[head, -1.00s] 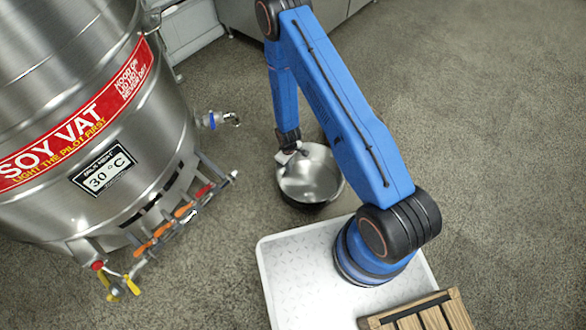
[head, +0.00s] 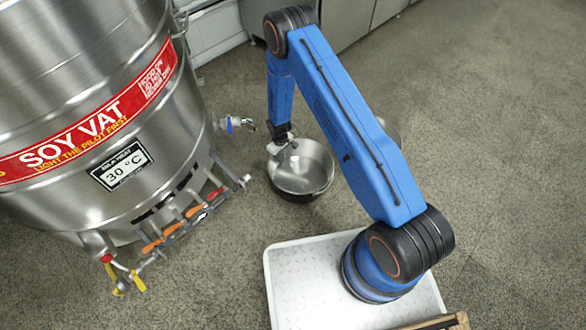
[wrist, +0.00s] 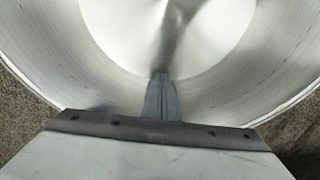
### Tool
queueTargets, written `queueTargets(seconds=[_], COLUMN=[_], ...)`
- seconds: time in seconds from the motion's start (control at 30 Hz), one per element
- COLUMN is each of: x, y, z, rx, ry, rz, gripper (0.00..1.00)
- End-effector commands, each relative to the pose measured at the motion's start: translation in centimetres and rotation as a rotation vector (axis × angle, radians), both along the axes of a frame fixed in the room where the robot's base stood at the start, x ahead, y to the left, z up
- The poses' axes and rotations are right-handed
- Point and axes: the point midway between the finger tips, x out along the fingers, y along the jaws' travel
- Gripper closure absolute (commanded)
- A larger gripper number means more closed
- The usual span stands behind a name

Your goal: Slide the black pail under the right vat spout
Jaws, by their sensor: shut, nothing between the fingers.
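The black pail (head: 303,178) stands upright on the floor, dark outside with a shiny metal inside. The steel soy vat (head: 95,95) fills the left. Its right spout (head: 240,124), with a blue handle, sticks out to the upper left of the pail. A clear gap shows between the spout tip and the pail rim in the head view. My gripper (head: 285,150) is at the pail's upper left rim. In the wrist view my shut, empty fingers (wrist: 160,92) point into the pail (wrist: 255,75). I cannot tell whether they touch its wall.
Another round metal vessel (head: 390,130) is partly hidden behind my arm. A rack of orange-handled valves (head: 178,225) juts from the vat's base, with yellow handles (head: 122,280) at lower left. Grey cabinets (head: 345,20) stand at the back. Floor at right is open.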

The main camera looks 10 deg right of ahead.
Motion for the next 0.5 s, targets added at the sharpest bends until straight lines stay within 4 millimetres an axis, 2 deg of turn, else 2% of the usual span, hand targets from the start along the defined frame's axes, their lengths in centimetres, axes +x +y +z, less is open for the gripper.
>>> queueTargets(seconds=[0.03,0.23,0.4,0.5], x=[1.3,5.4,7.2,7.5], y=[1.0,4.0,5.4,5.7], z=[0.0,0.0,0.0,0.0], rx=[0.002,0.002,0.000,0.001], ry=[-0.004,-0.004,-0.002,-0.001], rz=[0.002,0.001,0.001,0.000], gripper=[1.00,1.00,1.00,1.00])
